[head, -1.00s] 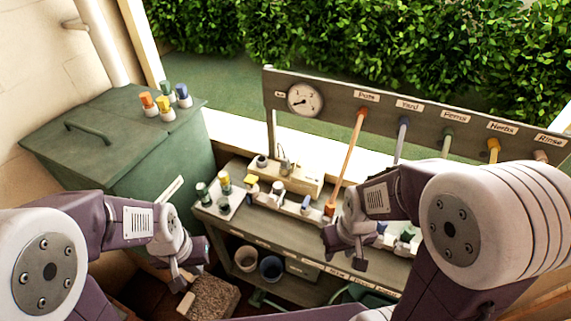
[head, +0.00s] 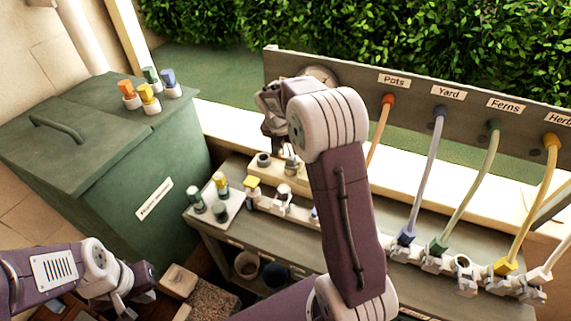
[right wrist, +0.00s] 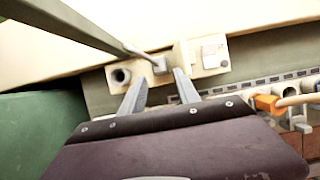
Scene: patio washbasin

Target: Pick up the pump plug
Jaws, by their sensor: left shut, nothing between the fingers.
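What looks like the pump plug, a small grey block (right wrist: 160,65), sits on the pale socket strip (right wrist: 187,57) in the right wrist view, beside a round dark hole. My right gripper (right wrist: 159,80) is open, its two fingers apart on either side of the plug in the picture, with nothing seen between them. Whether they reach around it in depth I cannot tell. In the head view my right gripper (head: 272,147) is over the back of the bench, partly hidden by its own arm. My left gripper (head: 121,306) is shut and empty at the lower left.
The labelled board (head: 440,92) carries several coloured hoses down to the bench. A green bin (head: 75,140) with coloured caps stands left. An orange connector (right wrist: 266,103) lies right of my right gripper.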

